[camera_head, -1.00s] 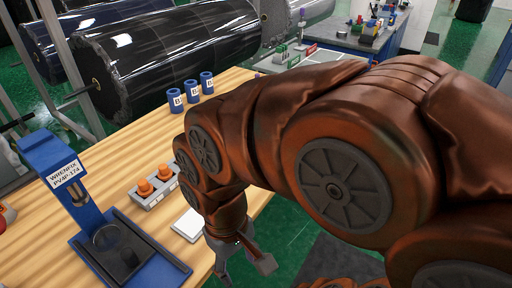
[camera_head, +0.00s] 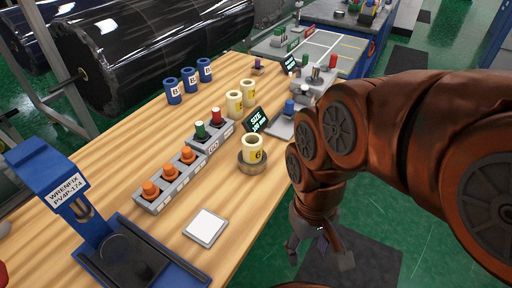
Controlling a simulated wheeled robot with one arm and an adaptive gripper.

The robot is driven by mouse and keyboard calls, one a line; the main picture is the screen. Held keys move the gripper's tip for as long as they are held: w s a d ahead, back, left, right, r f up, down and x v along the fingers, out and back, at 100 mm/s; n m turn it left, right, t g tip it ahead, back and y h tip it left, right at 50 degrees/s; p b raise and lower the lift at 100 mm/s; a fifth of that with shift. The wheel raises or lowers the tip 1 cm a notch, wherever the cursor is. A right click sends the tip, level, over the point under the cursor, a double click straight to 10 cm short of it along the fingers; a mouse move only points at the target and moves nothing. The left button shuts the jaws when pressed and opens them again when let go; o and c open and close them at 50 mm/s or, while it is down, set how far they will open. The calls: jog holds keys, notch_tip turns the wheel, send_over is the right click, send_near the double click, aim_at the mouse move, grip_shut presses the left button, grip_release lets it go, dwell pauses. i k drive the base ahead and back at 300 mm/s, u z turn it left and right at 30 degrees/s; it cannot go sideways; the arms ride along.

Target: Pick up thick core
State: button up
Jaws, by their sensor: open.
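Several cores stand upright on the wooden bench. Three are blue and labelled B (camera_head: 190,80). Two cream cores (camera_head: 235,104) stand close together near the middle. Another cream core (camera_head: 253,150), marked 6, stands on a round dark base next to a small black sign reading SIZE. Which core counts as the thick one, I cannot tell for sure; the cream ones show thick walls. My gripper (camera_head: 320,258) is open and empty, pointing down past the bench's right edge, over the floor and apart from all cores.
A blue press (camera_head: 50,175) labelled WRENFIX stands at lower left. A grey block with orange knobs (camera_head: 170,178) and a white square pad (camera_head: 205,227) lie on the bench. Black wrapped rolls (camera_head: 150,60) hang behind. A blue-sided table (camera_head: 370,55) stands at the back right.

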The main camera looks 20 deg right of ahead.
aim_at(252, 151)
jog(key=u, duration=2.25)
jog(key=k, duration=1.05)
jog(key=z, duration=0.7)
